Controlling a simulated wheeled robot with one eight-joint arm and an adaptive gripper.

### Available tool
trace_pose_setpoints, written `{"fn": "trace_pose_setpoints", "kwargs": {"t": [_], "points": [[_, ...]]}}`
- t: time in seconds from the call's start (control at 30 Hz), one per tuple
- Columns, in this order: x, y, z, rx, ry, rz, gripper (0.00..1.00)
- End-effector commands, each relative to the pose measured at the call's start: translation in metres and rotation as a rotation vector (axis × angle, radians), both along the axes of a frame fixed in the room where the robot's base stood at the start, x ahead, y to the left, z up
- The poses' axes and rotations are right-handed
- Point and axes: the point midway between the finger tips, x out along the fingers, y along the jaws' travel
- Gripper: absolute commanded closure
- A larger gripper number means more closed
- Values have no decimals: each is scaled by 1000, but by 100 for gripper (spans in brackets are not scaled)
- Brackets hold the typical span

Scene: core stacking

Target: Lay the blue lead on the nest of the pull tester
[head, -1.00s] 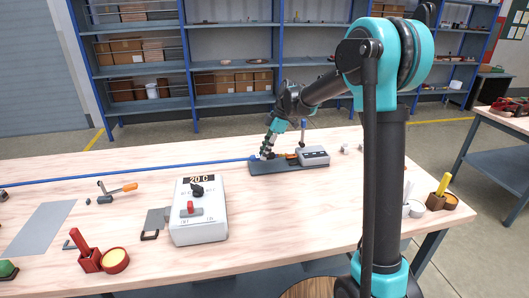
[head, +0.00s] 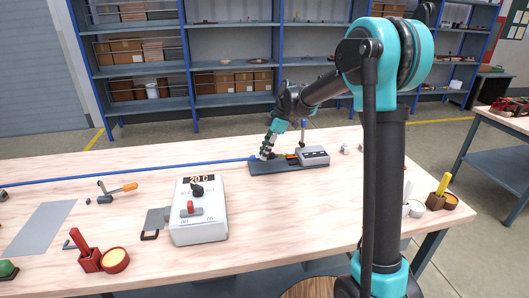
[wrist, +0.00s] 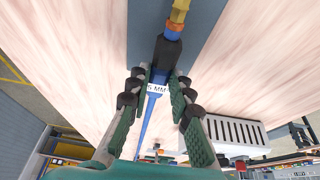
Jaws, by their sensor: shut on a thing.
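The blue lead (head: 130,173) runs across the bench from the left edge to the pull tester in the head view. The pull tester has a dark grey base plate (head: 290,168), a light box (head: 313,156) at its right end and an upright post. My gripper (head: 264,156) is low over the plate's left end, shut on the lead near its end. In the wrist view my gripper (wrist: 158,88) has its fingers on both sides of the blue lead (wrist: 147,118), by a white label. The lead's black sleeve and brass-coloured tip point away over the grey plate. The nest cannot be made out clearly.
A white control box (head: 199,220) marked 20 C stands in front of the tester. An orange-handled tool (head: 122,188), a grey mat (head: 40,228) and a red holder (head: 88,258) lie to the left. The bench between the control box and right edge is mostly clear.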

Motion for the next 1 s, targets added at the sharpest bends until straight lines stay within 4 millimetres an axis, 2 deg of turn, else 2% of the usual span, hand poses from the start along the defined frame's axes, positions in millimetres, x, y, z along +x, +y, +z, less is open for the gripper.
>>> {"fn": "trace_pose_setpoints", "kwargs": {"t": [0.97, 1.0], "points": [[0, 0, -22, 0, 0, 0, 100], [0, 0, -22, 0, 0, 0, 79]]}}
